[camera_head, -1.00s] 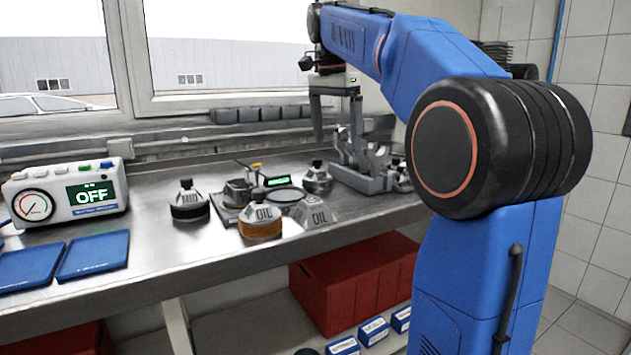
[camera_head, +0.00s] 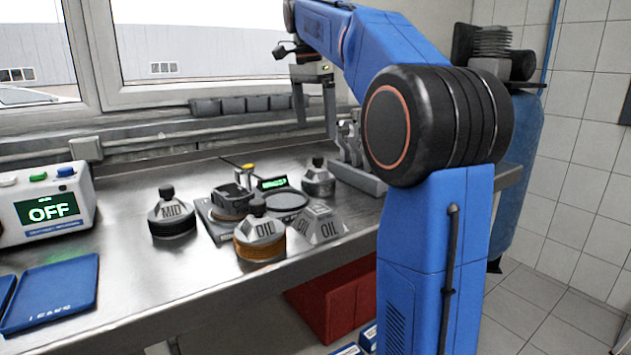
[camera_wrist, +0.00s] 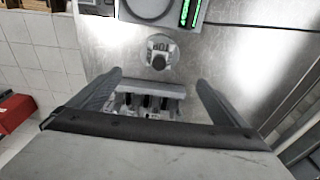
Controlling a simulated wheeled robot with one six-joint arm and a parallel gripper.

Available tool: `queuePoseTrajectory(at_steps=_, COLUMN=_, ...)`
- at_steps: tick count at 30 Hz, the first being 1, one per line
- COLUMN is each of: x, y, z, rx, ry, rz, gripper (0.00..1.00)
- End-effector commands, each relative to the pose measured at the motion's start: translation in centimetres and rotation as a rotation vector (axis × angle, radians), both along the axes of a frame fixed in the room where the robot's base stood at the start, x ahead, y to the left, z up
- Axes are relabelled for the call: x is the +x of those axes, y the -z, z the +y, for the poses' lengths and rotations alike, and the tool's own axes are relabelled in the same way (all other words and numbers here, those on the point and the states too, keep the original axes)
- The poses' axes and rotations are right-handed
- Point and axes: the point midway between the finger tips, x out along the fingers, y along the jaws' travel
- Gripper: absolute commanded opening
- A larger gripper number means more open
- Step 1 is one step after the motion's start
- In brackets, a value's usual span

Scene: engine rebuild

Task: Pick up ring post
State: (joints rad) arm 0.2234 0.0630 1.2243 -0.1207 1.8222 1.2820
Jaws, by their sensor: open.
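Several grey knobbed posts stand on the steel bench; I cannot tell which one is meant by ring post. The MID post (camera_head: 171,213) has a dark base and stands at left. The OIL post (camera_head: 260,238) has an amber ribbed base and stands in front. A third post (camera_head: 318,179) stands farther back; a knobbed post with blurred lettering also shows in the wrist view (camera_wrist: 158,52). My gripper (camera_head: 315,118) is open and empty above the back right of the bench. In the wrist view, its fingers (camera_wrist: 157,88) spread over a grey slotted fixture (camera_wrist: 150,101).
The grey fixture (camera_head: 356,178) stands upright at the bench's right. A grey OIL-marked pyramid (camera_head: 320,226), a round dish (camera_head: 286,201) and a green display (camera_head: 272,183) crowd the middle. The OFF control box (camera_head: 45,205) and blue trays (camera_head: 50,292) are at left.

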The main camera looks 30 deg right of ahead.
Motion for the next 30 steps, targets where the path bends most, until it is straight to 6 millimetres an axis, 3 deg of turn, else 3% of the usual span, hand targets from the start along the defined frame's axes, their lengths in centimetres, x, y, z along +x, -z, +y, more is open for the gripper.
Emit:
queuePoseTrajectory(at_steps=12, x=0.0, y=7.4, z=-0.8, rx=0.001, ry=0.0, rz=0.001, gripper=0.97)
queuePoseTrajectory(at_steps=23, x=0.0, y=10.1, z=-1.1, rx=0.0, ry=0.0, rz=-0.001, gripper=0.97)
queuePoseTrajectory(at_steps=30, x=-0.2, y=13.3, z=-1.1, rx=0.001, ry=-0.001, rz=0.002, gripper=0.97)
